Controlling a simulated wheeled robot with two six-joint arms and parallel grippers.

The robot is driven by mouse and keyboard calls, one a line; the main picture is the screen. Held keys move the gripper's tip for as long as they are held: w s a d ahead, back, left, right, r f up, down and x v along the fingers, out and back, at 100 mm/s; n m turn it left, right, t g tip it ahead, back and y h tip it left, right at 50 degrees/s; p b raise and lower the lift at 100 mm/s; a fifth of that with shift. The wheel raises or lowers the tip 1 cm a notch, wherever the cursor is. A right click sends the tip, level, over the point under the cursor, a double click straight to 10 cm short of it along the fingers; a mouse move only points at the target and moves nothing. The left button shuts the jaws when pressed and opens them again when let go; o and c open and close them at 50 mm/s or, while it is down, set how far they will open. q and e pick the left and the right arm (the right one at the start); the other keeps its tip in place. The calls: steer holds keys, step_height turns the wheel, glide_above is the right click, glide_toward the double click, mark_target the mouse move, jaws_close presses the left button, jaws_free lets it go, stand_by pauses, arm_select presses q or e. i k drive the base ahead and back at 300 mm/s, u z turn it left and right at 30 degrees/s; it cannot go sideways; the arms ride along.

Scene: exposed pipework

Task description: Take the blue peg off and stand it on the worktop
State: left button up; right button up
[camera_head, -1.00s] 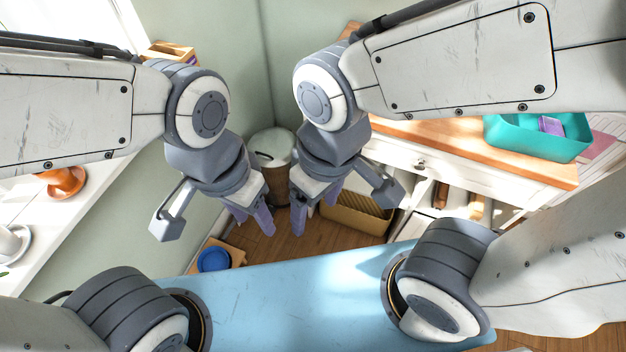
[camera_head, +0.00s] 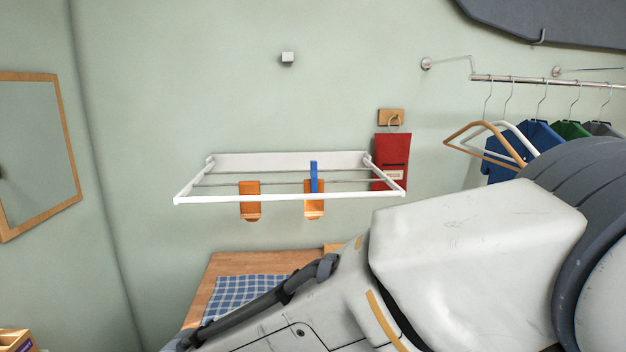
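The blue peg (camera_head: 313,177) is a small upright strip at a rail of the white wall rack (camera_head: 290,198). It sits at the top of the right orange item (camera_head: 315,208); whether it grips that item or the rail is too small to tell. A wooden worktop (camera_head: 262,262) is below the rack, partly hidden by my arm. Neither of my grippers shows in this view.
Another orange item (camera_head: 250,200) hangs on the rack to the left. A red pouch (camera_head: 392,160) hangs on a hook at the rack's right end. A blue checked cloth (camera_head: 238,295) lies on the worktop. Hangers with clothes (camera_head: 535,137) are at the right.

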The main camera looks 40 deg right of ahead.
mark_target(314, 179)
steer(key=u, duration=0.05)
steer(key=k, duration=0.6)
steer(key=z, duration=0.6)
steer(key=i, duration=0.6)
steer(key=z, duration=0.35)
